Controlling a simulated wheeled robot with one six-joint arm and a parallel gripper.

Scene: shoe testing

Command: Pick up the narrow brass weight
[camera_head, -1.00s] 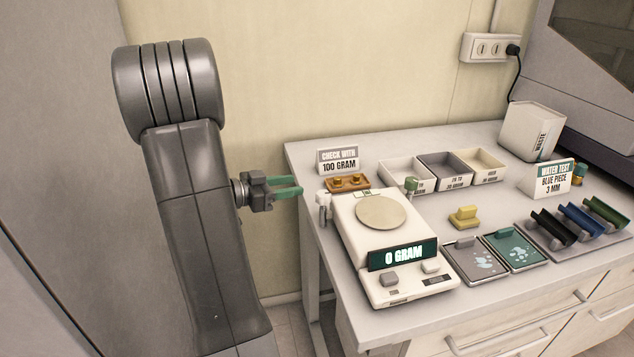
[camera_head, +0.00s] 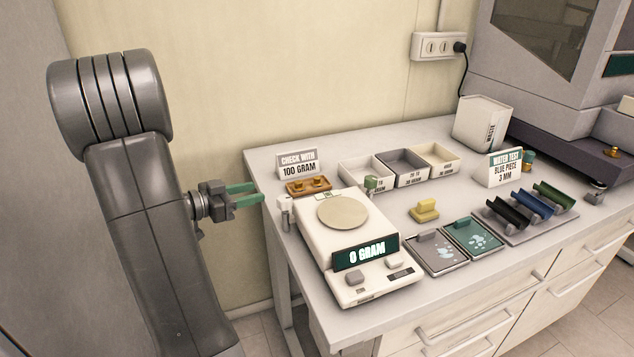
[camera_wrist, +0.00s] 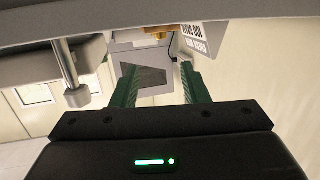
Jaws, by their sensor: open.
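Two small brass weights stand in a wooden tray (camera_head: 292,193) at the table's back left, in front of the "CHECK WITH 100 GRAM" sign (camera_head: 297,163). The left one (camera_head: 298,184) and the right one (camera_head: 319,182) are too small to tell clearly which is narrower. My gripper (camera_head: 259,193), with green fingers, is open and empty. It points right, just left of the table's left edge, apart from the tray. In the wrist view my gripper (camera_wrist: 158,78) is also open, with nothing between the fingers. A brass-coloured bit (camera_wrist: 157,35) shows there under the table-like edge, partly hidden.
A white scale (camera_head: 310,233) reading 0 GRAM stands right of my gripper, with a small white-topped object (camera_head: 286,212) at its left. Sorting bins (camera_head: 404,168), test plates (camera_head: 437,254) and a yellow block (camera_head: 424,210) lie further right. The wall is close behind.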

